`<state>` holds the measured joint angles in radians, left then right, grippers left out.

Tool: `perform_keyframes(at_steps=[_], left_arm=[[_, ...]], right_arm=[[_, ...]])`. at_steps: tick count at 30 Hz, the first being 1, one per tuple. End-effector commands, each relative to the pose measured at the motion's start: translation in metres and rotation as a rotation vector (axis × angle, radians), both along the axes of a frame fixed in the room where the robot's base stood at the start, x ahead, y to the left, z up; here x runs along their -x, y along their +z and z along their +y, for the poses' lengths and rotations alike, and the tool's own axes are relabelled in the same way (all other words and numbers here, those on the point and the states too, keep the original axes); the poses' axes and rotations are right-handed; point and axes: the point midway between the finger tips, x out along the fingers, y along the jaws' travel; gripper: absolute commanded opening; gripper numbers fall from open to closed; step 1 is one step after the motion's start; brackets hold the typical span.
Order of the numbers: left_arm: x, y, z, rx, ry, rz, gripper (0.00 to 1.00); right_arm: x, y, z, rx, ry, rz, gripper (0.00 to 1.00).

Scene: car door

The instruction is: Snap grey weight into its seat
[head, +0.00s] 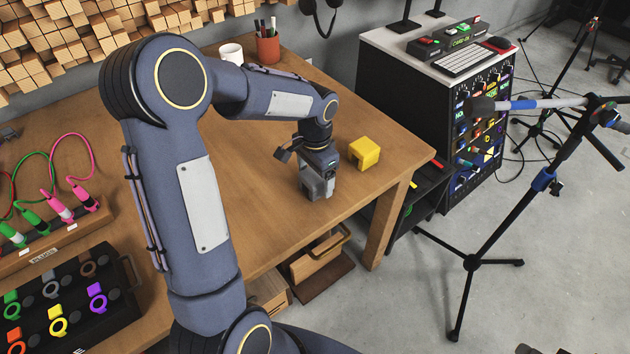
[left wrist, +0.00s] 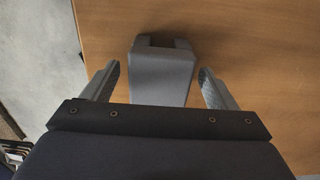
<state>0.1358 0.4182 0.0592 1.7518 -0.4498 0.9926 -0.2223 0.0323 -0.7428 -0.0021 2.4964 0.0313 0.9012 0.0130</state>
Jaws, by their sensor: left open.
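The grey weight (left wrist: 162,75) shows in the left wrist view as a grey block with a notch in its far end, on the wooden table. My left gripper (head: 317,190) points down at the table near its right corner in the head view. In the left wrist view my left gripper (left wrist: 160,88) is open, with one finger on each side of the weight and a visible gap on both sides. In the head view I cannot clearly separate the weight from the grey fingers. I cannot make out the weight's seat. My right gripper is not in view.
A yellow notched block (head: 363,152) stands right of my left gripper. A white mug (head: 231,53) and pen cup (head: 268,48) are behind. A plug board (head: 52,232) and a dark tray of coloured rings (head: 120,303) lie at left. The table's right edge is close.

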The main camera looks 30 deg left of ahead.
Motion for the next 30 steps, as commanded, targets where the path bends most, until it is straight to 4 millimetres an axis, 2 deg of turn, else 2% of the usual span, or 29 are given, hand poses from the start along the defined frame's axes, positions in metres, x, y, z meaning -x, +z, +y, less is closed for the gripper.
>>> perform_keyframes(at_steps=[8, 23, 24, 30], left_arm=[[0.0, -0.0038, 0.0001, -0.001, 0.001, -0.001, 0.8], [-0.0001, -0.0034, 0.0001, -0.001, 0.001, -0.001, 0.16], [-0.0005, -0.0025, 0.0, -0.001, 0.0, -0.004, 0.13], [-0.0006, -0.0021, 0.0, 0.0, 0.0, -0.004, 0.13]], right_arm=[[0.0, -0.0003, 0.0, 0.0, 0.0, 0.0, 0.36], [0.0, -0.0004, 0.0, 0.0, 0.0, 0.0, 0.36], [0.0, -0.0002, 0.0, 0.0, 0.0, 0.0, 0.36], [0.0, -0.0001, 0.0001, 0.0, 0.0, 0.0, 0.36]])
